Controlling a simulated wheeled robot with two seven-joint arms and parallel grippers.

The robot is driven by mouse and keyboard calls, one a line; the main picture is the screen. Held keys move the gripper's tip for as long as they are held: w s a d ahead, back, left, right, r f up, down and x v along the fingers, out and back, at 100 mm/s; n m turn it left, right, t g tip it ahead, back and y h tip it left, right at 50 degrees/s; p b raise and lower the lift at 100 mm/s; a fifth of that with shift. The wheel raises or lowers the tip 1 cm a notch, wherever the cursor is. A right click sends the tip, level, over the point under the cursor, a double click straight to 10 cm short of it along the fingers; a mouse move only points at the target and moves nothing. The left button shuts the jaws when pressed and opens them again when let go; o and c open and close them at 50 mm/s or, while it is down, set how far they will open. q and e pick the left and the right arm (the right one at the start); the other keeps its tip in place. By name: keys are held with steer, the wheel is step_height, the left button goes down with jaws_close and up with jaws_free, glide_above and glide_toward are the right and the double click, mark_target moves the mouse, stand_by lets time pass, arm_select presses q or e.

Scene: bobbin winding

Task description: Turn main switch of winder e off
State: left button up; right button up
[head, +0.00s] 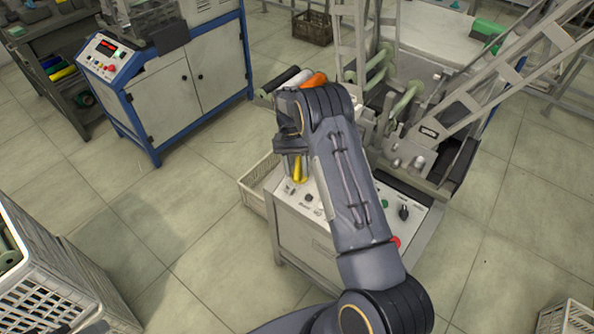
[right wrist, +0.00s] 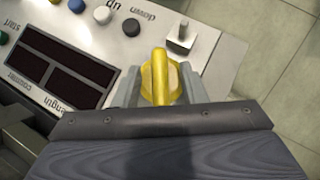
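The winder's main switch is a yellow rotary knob on the light grey control panel (right wrist: 215,45). In the right wrist view the yellow knob (right wrist: 160,72) has its raised handle pointing up the picture. It also shows in the head view (head: 299,171), partly hidden by my arm. My right gripper (right wrist: 160,88) is at the knob, with one finger on each side of it. The fingers stand apart from the narrow handle, and I cannot tell whether they touch the knob's round base. The right gripper (head: 296,163) points down at the panel in the head view. My left gripper is not in view.
Beside the knob are a metal toggle (right wrist: 181,38), black, white and blue buttons, and a dark display (right wrist: 63,68). A red button (head: 396,242) and black knob (head: 404,212) are at the panel's right. A blue-framed cabinet (head: 175,90) and white crate (head: 50,280) stand left; floor between is clear.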

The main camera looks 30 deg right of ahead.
steer(key=v, duration=0.6)
steer(key=shift+w+r, duration=0.1)
steer(key=shift+r, duration=0.15)
steer(key=shift+r, duration=0.1)
steer(key=s+a+r+n+t+y+p, duration=0.1)
steer(key=s+r+t+p, duration=0.15)
steer(key=s+r, duration=0.55)
steer(key=s+a+r+n+t+y+p, duration=0.1)
steer(key=s+r+t, duration=0.25)
steer(key=r, duration=0.95)
steer(key=s+a+r+n+t+p, duration=0.1)
steer(key=s+a, duration=0.4)
steer(key=s, duration=0.5)
steer(key=s+a+n+t+p, duration=0.1)
steer(key=s+a+n+t, duration=0.2)
steer(key=s, duration=0.8)
steer(key=shift+s+a+r+n+t+y, duration=0.15)
steer(key=shift+a+r+n+t+y, duration=0.3)
steer(key=shift+a, duration=0.6)
steer(key=shift+s+d, duration=0.1)
